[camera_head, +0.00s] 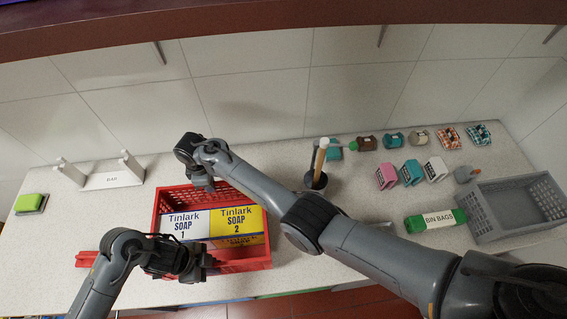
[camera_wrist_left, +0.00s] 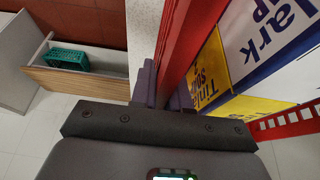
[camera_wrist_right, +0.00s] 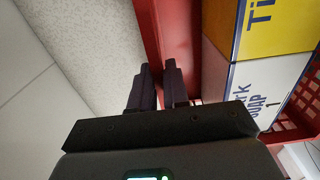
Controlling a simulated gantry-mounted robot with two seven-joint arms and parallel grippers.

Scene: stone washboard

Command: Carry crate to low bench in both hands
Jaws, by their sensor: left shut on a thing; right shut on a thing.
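The red crate (camera_head: 165,207) is at the left-middle of the counter. It holds a white and blue box marked Tinlark Soap 1 (camera_head: 186,224) and a yellow and blue one marked Soap 2 (camera_head: 238,219). My left gripper (camera_head: 196,268) is shut on the crate's front rim, which shows between its fingers in the left wrist view (camera_wrist_left: 180,50). My right gripper (camera_head: 207,186) is shut on the back rim, seen in the right wrist view (camera_wrist_right: 180,40). Whether the crate touches the counter is unclear. A low wood-edged bench (camera_wrist_left: 95,83) with a teal basket (camera_wrist_left: 68,60) shows in the left wrist view.
A dark pot with a wooden handle (camera_head: 321,158) is behind my right arm. A white D40 holder (camera_head: 112,180) and green sponge (camera_head: 29,202) are at left.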

